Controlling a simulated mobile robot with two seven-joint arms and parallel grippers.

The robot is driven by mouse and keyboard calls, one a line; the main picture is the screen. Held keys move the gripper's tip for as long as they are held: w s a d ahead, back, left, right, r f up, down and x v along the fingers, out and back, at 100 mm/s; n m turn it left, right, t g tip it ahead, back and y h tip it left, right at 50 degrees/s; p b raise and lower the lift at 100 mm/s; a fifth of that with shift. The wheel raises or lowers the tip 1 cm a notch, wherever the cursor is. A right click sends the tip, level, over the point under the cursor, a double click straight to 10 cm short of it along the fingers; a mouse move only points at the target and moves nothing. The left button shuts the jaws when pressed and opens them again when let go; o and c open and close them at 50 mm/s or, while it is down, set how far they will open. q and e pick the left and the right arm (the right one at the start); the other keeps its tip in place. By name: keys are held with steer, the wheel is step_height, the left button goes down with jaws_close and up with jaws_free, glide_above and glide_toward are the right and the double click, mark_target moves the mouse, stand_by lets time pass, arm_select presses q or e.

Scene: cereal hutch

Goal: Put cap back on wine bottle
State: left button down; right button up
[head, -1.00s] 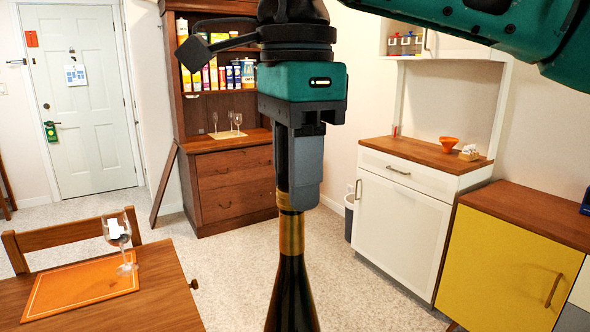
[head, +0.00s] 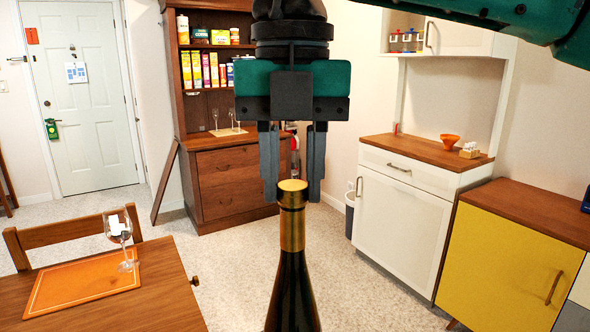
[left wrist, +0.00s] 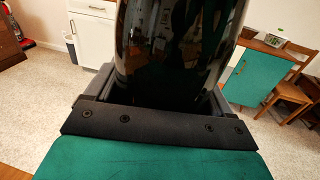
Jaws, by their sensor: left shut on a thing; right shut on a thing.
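The dark wine bottle (head: 291,285) stands upright at the bottom centre of the head view, with a gold band (head: 292,230) on its neck. A cap with a tan, flat top (head: 292,185) is at the top of the neck; I cannot tell how firmly it sits. My right gripper (head: 292,193) points down from above, with one finger on each side of the cap, shut on it. My left gripper is shut on the bottle's dark body (left wrist: 175,50), which fills the upper middle of the left wrist view. Its fingertips are hidden behind the bottle.
A wooden table (head: 150,275) with an orange mat (head: 75,285) and a wine glass (head: 119,230) is at lower left. A wooden hutch (head: 232,185) stands behind. A white cabinet (head: 400,215) and a yellow cabinet (head: 500,265) line the right. Open floor lies between.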

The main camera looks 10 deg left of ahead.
steer(key=m, duration=0.6)
steer(key=shift+a, duration=0.15)
steer(key=m, duration=0.6)
steer(key=shift+w, duration=0.15)
steer(key=m, duration=0.3)
steer(key=shift+a+m, duration=0.1)
steer(key=shift+m, duration=0.3)
steer(key=m, duration=0.4)
steer(key=shift+w, duration=0.15)
steer(key=shift+m, duration=1.1)
steer(key=shift+s+a+f+m, duration=0.15)
steer(key=shift+s+f+m, duration=0.15)
steer(key=shift+m, duration=0.6)
steer(key=shift+s, duration=0.1)
steer(key=o, duration=1.1)
steer(key=shift+c, duration=0.2)
